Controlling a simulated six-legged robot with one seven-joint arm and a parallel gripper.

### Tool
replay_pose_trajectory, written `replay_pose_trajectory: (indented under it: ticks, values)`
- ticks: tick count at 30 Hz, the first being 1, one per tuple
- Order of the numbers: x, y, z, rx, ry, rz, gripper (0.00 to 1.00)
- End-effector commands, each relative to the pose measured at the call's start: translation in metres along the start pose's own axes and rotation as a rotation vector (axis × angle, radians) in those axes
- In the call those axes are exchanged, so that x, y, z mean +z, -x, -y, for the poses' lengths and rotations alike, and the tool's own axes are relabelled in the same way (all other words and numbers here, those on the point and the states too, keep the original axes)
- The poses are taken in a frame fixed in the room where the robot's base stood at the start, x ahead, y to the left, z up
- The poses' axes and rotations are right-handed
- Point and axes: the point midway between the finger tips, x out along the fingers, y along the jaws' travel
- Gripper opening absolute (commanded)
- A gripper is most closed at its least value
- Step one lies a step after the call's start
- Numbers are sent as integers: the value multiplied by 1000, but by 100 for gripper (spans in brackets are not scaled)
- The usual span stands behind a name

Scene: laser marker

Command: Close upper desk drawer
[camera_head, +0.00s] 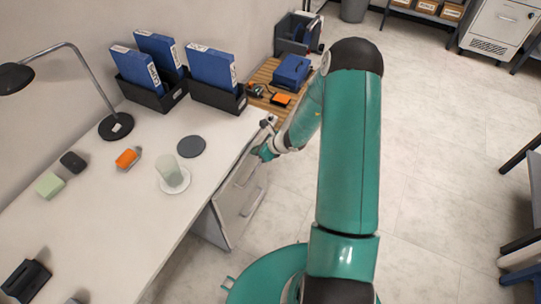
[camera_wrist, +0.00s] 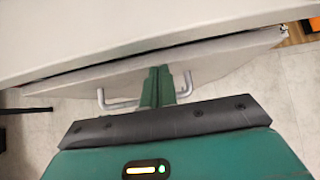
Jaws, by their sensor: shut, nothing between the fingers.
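The white desk (camera_head: 120,215) has a pale drawer unit (camera_head: 230,205) under its right end, with bar handles on its front. The green fingers are shut and empty, in front of the drawer between the handle's ends. I cannot tell whether they touch it. In the head view my gripper (camera_head: 264,152) is at the drawer front.
On the desk are a lamp (camera_head: 116,126), blue binders (camera_head: 212,68) in black holders, a glass cup (camera_head: 171,172) on a saucer and a dark round coaster (camera_head: 191,146). A wooden surface with a blue box (camera_head: 292,70) adjoins beyond. The floor (camera_head: 430,150) at right is mostly clear.

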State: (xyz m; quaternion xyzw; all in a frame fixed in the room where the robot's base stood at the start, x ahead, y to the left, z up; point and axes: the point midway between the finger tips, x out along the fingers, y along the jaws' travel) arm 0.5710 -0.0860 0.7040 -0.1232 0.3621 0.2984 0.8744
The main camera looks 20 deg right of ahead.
Motion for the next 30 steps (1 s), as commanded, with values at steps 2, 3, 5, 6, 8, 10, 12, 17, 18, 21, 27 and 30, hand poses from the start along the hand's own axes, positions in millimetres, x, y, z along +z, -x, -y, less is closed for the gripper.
replay_pose_trajectory:
  ticks: [2,3,5,6,8,10,12,17,18,21,27,30]
  values:
    - [6,-6,0,0,1,-1,0]
    - [8,-8,0,0,1,-1,0]
    - [10,-10,0,0,0,-1,0]
    - [11,-11,0,0,0,0,0]
    - [12,-12,0,0,0,0,0]
    - [14,-13,0,0,0,1,0]
    - [14,-14,0,0,0,2,0]
    - [16,-14,0,1,1,4,0]
    - [16,-14,0,1,1,5,0]
    - [16,-14,0,1,2,6,0]
    - [11,-9,4,0,3,5,0]
    - [4,-3,7,0,3,2,0]
